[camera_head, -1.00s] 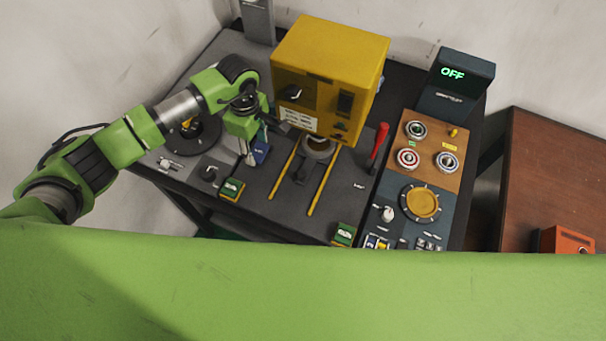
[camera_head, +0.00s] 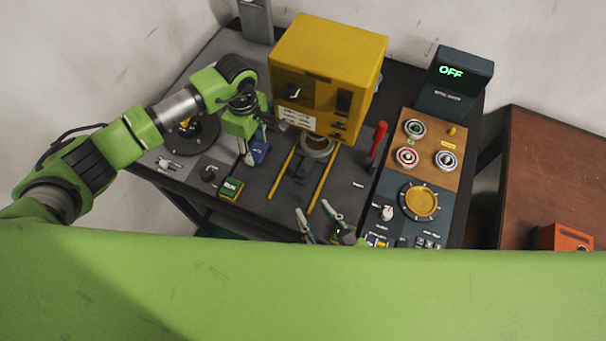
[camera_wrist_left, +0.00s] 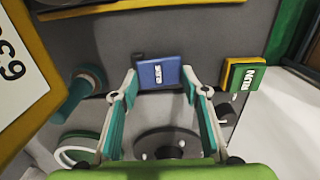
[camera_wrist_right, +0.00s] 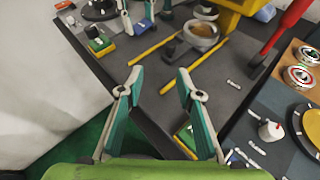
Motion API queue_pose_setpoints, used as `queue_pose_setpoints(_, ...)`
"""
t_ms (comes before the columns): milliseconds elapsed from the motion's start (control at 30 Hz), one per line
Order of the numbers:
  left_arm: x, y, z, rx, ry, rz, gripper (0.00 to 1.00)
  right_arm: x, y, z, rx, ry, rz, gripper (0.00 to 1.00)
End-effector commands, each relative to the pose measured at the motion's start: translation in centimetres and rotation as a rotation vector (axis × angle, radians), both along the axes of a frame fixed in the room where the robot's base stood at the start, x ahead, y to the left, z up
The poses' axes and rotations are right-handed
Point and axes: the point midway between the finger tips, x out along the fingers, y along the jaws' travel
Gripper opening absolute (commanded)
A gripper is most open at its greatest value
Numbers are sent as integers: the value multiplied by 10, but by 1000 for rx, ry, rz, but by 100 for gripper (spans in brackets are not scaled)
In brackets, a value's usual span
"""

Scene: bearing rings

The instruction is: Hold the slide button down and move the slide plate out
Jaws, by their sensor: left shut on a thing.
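The blue slide button (camera_head: 260,153) is on the left of the dark bench, and in the left wrist view the blue block (camera_wrist_left: 158,72) sits between my fingertips. My left gripper (camera_head: 250,150) is shut on this block. The dark slide plate (camera_head: 299,172) lies between two yellow rails under the front of the yellow press, with a grey ring (camera_head: 317,146) at its far end. The plate also shows in the right wrist view (camera_wrist_right: 178,48). My right gripper (camera_head: 313,209) is open and empty, above the bench's front edge, nearer than the plate.
The yellow press (camera_head: 325,75) stands over the rails' far end. A red lever (camera_head: 378,140) stands right of the rails. A green-topped RUN box (camera_head: 230,188) is left of them. Bearings lie on a brown board (camera_head: 428,165) at the right. The bench between rails and lever is clear.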

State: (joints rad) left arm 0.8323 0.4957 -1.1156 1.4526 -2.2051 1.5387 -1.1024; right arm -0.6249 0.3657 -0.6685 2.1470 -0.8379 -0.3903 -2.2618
Motion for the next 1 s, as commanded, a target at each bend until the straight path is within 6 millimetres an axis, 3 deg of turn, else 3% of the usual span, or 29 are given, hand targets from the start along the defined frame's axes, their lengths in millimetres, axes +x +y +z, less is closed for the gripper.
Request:
queue_pose_setpoints(233,-4,0,-4,3,12,-1,21,19,-11,4,-81,-67,-6,33)
queue_pose_setpoints(700,-4,0,-4,3,12,-1,21,90,23,-28,-77,-64,-7,33)
queue_pose_setpoints(1000,-4,0,-4,3,11,-1,21,112,33,-40,-78,-62,-5,33)
